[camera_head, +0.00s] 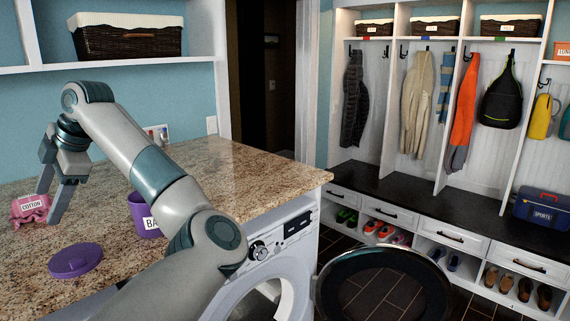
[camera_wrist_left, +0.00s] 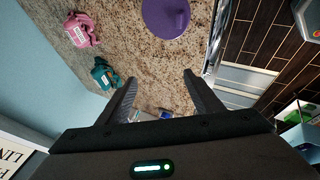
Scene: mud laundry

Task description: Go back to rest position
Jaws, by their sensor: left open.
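My left gripper (camera_head: 50,205) is above the granite countertop (camera_head: 210,165) at the left, fingers pointing down, beside a pink bag labelled COTTON (camera_head: 30,208). In the left wrist view my left gripper (camera_wrist_left: 163,98) has its two fingers wide apart with nothing held between them. The pink bag (camera_wrist_left: 82,30) and a teal bag (camera_wrist_left: 104,74) lie on the counter there, left of the fingers. My right gripper is not in view.
A purple tub (camera_head: 146,222), partly behind my arm, and a purple lid (camera_head: 75,261) are on the counter. Below is a washing machine (camera_head: 300,240) with its round door (camera_head: 322,290) swung open. A shelf (camera_head: 110,65) with a basket hangs above. Cubbies stand at right.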

